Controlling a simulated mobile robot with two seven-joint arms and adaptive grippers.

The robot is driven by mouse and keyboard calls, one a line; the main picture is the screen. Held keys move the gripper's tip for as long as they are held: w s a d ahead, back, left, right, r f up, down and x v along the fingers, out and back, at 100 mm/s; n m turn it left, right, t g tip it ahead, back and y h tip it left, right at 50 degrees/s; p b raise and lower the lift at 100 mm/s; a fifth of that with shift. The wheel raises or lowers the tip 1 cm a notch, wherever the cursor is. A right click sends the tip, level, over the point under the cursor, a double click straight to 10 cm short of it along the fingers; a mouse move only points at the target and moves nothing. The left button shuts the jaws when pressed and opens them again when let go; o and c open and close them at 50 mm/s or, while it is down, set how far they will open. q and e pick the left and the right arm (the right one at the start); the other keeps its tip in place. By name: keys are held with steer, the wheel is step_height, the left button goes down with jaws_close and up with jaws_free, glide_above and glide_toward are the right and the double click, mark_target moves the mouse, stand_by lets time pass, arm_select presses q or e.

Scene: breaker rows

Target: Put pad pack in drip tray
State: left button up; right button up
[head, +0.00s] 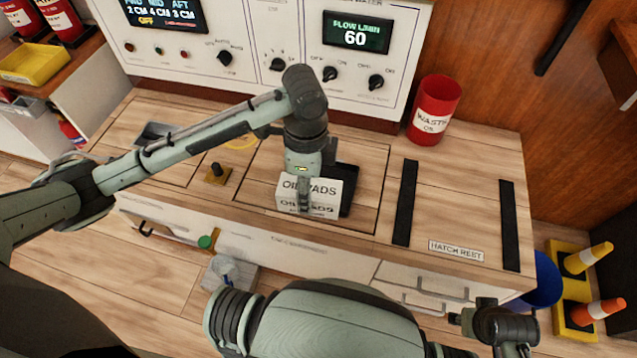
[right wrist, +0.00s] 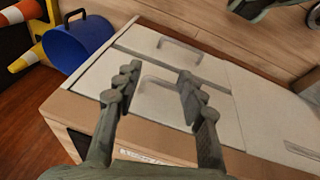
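The pad pack (head: 322,196) is a white box lettered OIL PADS, in the middle of the head view over the wooden counter. My left gripper (head: 304,196) points down at it, one finger across its front face; it looks shut on the pack, with the other finger hidden. A black tray (head: 349,178), perhaps the drip tray, shows behind and right of the pack, which hides part of it. I cannot tell whether the pack is inside, above or beside it. My right gripper (right wrist: 157,85) is open and empty above drawer fronts.
A red waste bin (head: 434,110) stands at the counter's back right. Black strips (head: 405,202) lie right of the tray. A control panel (head: 270,40) rises behind. A blue bucket (head: 543,280) and cones (head: 598,312) stand on the floor at right.

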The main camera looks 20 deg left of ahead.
mark_target(316, 183)
arm_select(q)
steer(key=shift+w+d+m, duration=0.1)
steer(key=shift+d+m, duration=0.1)
steer(key=shift+m, duration=0.2)
steer(key=w+f, duration=0.2)
steer(key=shift+w+d+b, duration=0.1)
steer(key=shift+w+b, duration=0.2)
steer(key=shift+w, duration=0.1)
steer(key=w+f, duration=0.1)
steer(key=w, duration=0.1)
steer(key=w+f, duration=0.2)
steer(key=w, duration=0.1)
steer(key=w+f+b, duration=0.1)
steer(key=w+f, duration=0.1)
steer(key=w, duration=0.1)
steer(key=shift+w+d, duration=0.15)
steer(key=shift+w, duration=0.05)
step_height(316, 183, down, 4)
steer(key=shift+r+b, duration=0.15)
steer(key=shift+b, duration=0.15)
arm_select(e)
step_height(316, 183, up, 5)
steer(key=shift+w+d+f, duration=0.1)
steer(key=shift+d+f, duration=0.05)
